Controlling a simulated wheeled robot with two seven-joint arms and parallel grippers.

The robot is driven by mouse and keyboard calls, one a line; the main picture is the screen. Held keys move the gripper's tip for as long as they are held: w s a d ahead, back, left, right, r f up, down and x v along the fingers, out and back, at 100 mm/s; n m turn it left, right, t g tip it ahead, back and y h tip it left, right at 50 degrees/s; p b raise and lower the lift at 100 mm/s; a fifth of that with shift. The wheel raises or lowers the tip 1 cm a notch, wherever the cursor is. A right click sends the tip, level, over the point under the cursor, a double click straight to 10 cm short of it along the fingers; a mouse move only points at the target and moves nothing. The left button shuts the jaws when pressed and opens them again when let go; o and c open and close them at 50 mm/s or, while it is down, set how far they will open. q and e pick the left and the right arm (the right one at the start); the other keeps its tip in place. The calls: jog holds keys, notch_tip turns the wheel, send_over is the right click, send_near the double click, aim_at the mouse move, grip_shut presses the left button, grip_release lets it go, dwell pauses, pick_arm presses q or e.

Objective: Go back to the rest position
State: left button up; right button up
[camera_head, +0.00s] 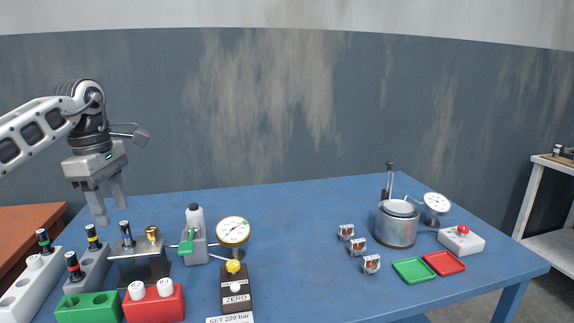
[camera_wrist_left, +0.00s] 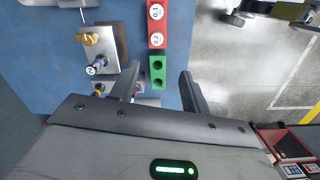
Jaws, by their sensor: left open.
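My left gripper (camera_head: 112,212) hangs fingers down above the left part of the blue table, over the back of the rack area. Its two fingers are apart and nothing is between them. In the left wrist view the open left gripper (camera_wrist_left: 159,70) shows with a green block (camera_wrist_left: 158,72) beyond its fingertips. My right gripper is in neither view.
Below the left gripper are a white rack (camera_head: 40,282), a grey rack (camera_head: 93,268), a metal fixture (camera_head: 140,268) and a red block (camera_head: 155,307). A gauge (camera_head: 233,232) stands nearby. Right are a metal pot (camera_head: 396,228) and trays (camera_head: 413,271). The table's middle (camera_head: 290,225) is clear.

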pick_arm(q)
jog(key=d+f+g+h, duration=0.1)
jog(key=d+f+h, duration=0.3)
jog(key=d+f, duration=0.45)
jog(key=d+f+h, duration=0.3)
jog(key=d+f, duration=0.3)
jog(key=d, duration=0.6)
jog(key=s+d+n+t+h, duration=0.4)
jog(key=s+d+n+h, duration=0.4)
jog(key=d+n+h, duration=0.5)
jog(key=s+a+f+n+t+y, duration=0.3)
jog(key=a+f+n+t+y, duration=0.3)
jog(key=n, duration=0.9)
jog(key=s+a+f+n+t+y, duration=0.35)
jog(key=f+n+t+y, duration=0.35)
jog(key=n, duration=0.7)
jog(key=s+a+f+n+g+y, duration=0.4)
jog(key=s+a+f+n+g, duration=0.2)
jog(key=s+f+n, duration=0.3)
jog(key=shift+s+a+f+y, duration=0.2)
jog(key=shift+s+y, duration=0.2)
jog(key=shift+s, duration=0.7)
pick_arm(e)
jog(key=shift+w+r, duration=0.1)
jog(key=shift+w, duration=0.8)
